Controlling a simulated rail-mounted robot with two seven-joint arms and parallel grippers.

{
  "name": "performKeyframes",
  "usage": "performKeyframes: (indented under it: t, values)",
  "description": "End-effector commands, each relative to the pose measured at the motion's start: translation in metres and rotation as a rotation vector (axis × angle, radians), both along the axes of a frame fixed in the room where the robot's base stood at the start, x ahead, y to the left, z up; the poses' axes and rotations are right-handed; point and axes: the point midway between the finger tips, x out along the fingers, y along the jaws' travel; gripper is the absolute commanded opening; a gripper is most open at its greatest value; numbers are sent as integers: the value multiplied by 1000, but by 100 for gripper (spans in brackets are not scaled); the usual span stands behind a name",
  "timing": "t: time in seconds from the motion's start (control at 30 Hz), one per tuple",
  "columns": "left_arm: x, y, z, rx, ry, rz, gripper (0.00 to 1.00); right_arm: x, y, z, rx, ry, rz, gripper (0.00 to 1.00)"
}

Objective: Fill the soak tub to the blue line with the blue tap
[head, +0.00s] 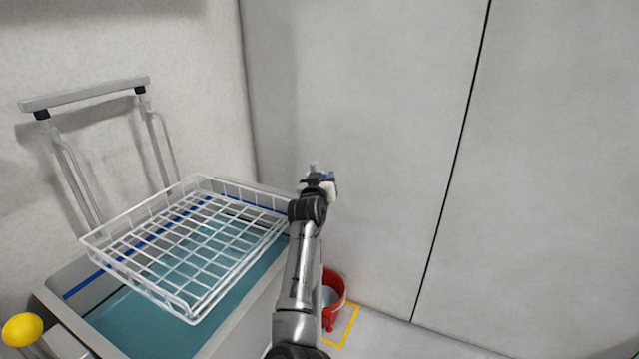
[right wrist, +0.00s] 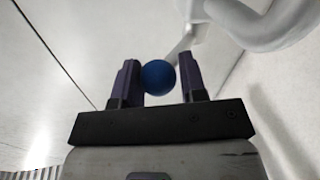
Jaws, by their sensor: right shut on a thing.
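The soak tub (head: 62,272) stands at the lower left in the head view. It holds teal water, and a blue line (head: 84,284) runs along its inner wall. The water surface lies below that line, with a pale strip of wall between. My right gripper (head: 318,178) is beyond the tub's right far corner. In the right wrist view it is shut on the round blue knob (right wrist: 158,77) of the tap, between its two fingers. A pale curved pipe (right wrist: 262,25) shows close by there. In the head view the gripper hides most of the tap. My left gripper is out of view.
A white wire basket (head: 190,314) sits above the tub and covers much of the water. A yellow ball knob (head: 22,329) is at the lower left. A red bucket (head: 334,282) stands on the floor by yellow tape (head: 352,325). A grey rail frame (head: 85,94) is at left.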

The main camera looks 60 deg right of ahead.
Motion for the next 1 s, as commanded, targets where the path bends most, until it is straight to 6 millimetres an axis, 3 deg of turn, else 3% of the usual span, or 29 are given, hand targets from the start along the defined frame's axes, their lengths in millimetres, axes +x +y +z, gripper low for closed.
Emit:
performKeyframes:
  t: [0.13,0.17,0.4,0.77,1.0]
  values:
    - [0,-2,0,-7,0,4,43,-3,-4,-4,7,5,-8,0]
    - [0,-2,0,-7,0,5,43,-3,-4,-4,7,5,-8,42]
    - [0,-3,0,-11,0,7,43,-2,-2,-2,4,2,-5,65]
    - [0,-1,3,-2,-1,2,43,-3,5,0,1,3,-1,66]
    - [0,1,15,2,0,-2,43,-16,42,1,1,3,0,66]
